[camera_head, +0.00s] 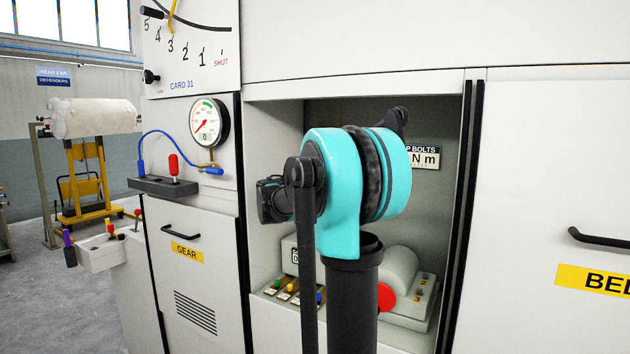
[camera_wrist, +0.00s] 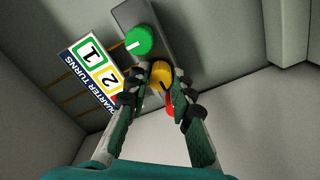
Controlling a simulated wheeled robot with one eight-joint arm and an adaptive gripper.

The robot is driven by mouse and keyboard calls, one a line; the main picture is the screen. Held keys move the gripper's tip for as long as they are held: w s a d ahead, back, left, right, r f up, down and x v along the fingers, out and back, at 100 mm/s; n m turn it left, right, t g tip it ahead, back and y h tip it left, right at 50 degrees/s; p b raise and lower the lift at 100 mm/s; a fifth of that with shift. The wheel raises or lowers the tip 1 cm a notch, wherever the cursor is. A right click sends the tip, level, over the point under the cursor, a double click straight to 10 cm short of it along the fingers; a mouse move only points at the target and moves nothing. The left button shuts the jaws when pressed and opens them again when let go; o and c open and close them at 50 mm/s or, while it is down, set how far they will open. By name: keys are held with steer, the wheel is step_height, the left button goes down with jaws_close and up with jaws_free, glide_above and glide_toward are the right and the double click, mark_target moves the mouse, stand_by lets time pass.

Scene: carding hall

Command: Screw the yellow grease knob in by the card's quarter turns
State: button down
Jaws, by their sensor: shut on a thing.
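In the wrist view the yellow grease knob (camera_wrist: 160,72) sits on a grey block (camera_wrist: 151,16), between a green knob (camera_wrist: 140,41) and a red knob (camera_wrist: 169,110). My gripper (camera_wrist: 161,83) is shut on the yellow knob, with a finger on each side. A dark mark shows on the yellow knob's face. The fingers partly cover the red knob. The card (camera_wrist: 74,57) reads "QUARTER TURNS", with a 1 framed green and a 2 framed yellow; a finger hides its red end. In the head view my arm hides the gripper and these knobs.
My arm reaches into an open recess (camera_head: 285,140) between cabinet fronts. On its floor stand a box with small coloured knobs (camera_head: 281,291) and a grey motor-like unit (camera_head: 401,268) with a red end. A pressure gauge (camera_head: 207,122) hangs to the left.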

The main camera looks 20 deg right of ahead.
steer(key=c, duration=1.3)
jaws_free()
steer(key=v, duration=1.2)
